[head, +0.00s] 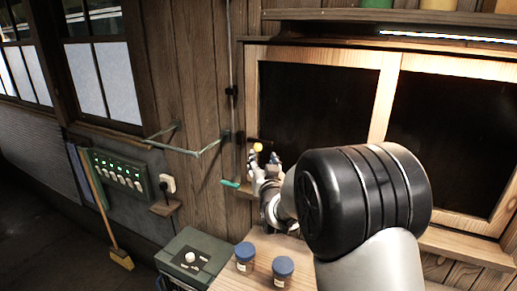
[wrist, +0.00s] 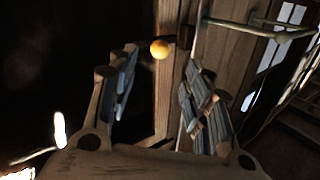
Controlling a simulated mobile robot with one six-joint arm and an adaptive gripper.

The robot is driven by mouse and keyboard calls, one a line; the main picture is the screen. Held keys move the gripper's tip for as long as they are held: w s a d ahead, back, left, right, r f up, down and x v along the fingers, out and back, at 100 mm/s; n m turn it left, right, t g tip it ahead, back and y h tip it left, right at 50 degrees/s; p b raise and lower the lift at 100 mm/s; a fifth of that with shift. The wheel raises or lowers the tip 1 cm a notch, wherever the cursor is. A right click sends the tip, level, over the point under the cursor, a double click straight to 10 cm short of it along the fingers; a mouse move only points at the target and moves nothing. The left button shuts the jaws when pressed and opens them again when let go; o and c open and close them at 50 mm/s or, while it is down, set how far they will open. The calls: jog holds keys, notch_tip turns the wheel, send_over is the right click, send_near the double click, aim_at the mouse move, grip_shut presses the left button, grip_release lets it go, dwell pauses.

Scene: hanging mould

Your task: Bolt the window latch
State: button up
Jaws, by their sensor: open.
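A small yellow ball knob (head: 257,147) sits at the left side of the wooden window frame (head: 250,85), with a dark piece beside it. It looks like the latch's knob; the rest of the latch is too dark and partly hidden by my gripper. My gripper (head: 264,159) is open just below and in front of the knob. In the wrist view, the knob (wrist: 160,49) shows between the spread fingertips of my gripper (wrist: 161,66), near the left finger's tip. I see nothing held, and I cannot tell whether a finger touches the knob.
A vertical rod with a green handle (head: 230,184) runs left of the window, near a green bracket (head: 205,150) jutting from the wall. Below stand two blue-lidded jars (head: 245,257) and a grey box with a white knob (head: 187,257). A switch panel (head: 118,173) is further left.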

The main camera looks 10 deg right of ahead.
aim_at(259, 149)
jog(key=w, duration=0.8)
jog(key=shift+w+d+p, duration=0.15)
jog(key=shift+w+p, duration=0.2)
jog(key=shift+w, duration=0.05)
jog(key=shift+c, duration=0.2)
grip_shut()
